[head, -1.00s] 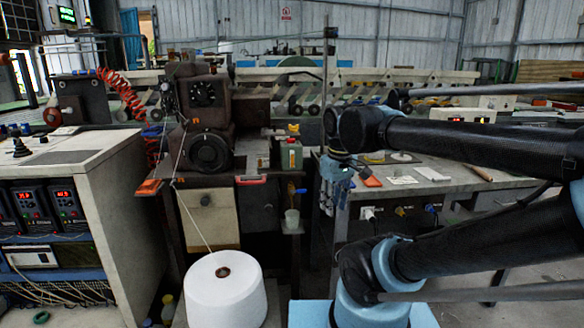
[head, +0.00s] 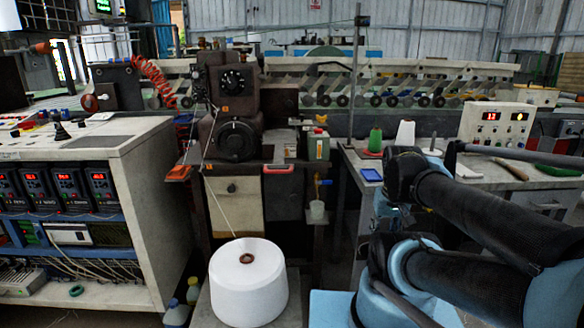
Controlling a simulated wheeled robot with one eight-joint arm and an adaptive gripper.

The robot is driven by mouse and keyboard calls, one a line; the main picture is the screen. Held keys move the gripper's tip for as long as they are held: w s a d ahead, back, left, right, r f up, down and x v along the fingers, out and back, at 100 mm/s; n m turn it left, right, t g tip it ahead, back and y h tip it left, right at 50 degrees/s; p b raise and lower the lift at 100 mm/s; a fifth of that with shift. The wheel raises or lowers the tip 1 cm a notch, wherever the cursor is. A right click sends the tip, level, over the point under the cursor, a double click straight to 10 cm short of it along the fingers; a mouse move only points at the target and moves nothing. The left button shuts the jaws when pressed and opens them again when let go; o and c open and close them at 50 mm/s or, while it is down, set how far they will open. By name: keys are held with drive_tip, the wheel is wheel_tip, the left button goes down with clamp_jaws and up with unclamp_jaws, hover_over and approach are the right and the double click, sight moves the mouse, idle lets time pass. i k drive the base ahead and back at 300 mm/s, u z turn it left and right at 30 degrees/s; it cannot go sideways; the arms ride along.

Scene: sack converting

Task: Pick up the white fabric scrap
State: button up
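I cannot make out the white fabric scrap for certain. A small pale piece (head: 451,156) shows on the worktable (head: 351,158) just behind my arm, but it is partly covered and too small to identify. My arm's dark links and light-blue joints reach in from the right and cover much of the table's front. The end of my arm is hidden behind these links, so my gripper's fingers do not show.
A large white thread cone (head: 249,283) stands low in front of the dark machine (head: 232,107). On the table are a green cone (head: 375,139), a white cone (head: 405,134), a blue pad (head: 371,175) and a control box (head: 497,126). A cabinet (head: 140,215) stands left.

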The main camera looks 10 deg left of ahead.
sight(462, 169)
drive_tip(key=z, duration=0.9)
